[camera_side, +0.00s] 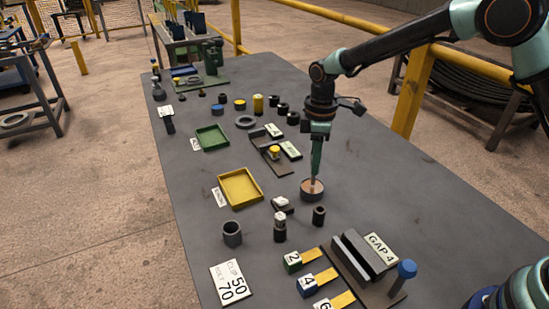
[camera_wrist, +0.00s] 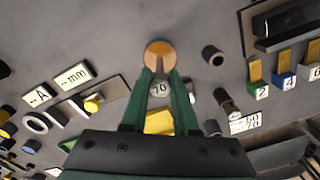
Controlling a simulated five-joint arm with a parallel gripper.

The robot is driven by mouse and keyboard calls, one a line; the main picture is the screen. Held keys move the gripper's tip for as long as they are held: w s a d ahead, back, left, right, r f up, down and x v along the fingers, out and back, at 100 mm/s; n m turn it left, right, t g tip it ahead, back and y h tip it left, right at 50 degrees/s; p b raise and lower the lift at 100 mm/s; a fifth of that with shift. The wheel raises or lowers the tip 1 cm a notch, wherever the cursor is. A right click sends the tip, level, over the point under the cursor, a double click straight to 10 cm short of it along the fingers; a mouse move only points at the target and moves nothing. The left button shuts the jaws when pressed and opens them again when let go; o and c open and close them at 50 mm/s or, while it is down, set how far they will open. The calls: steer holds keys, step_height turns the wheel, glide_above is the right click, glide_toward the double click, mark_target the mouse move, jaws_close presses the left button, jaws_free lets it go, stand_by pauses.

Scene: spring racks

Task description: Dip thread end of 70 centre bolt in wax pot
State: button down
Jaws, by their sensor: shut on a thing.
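My gripper (camera_side: 316,170) points straight down over the wax pot (camera_side: 312,194), a low dark round pot near the middle of the table. In the wrist view the bolt's round end (camera_wrist: 160,89) reads 70 between the fingers (camera_wrist: 161,82). The pot's orange-tan wax surface (camera_wrist: 159,50) shows just beyond the fingertips.
A yellow tray (camera_side: 240,188) and a green tray (camera_side: 212,137) lie to the left. A card (camera_side: 231,283) reads 50 and 70. A rack marked GAP 4 (camera_side: 365,260) and numbered blocks (camera_side: 308,284) stand in front. A dark cylinder (camera_side: 319,215) stands close before the pot. Table right of the pot is clear.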

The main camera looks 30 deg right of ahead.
steer(key=shift+f, duration=0.6)
stand_by(1.1)
steer(key=shift+r, duration=3.6)
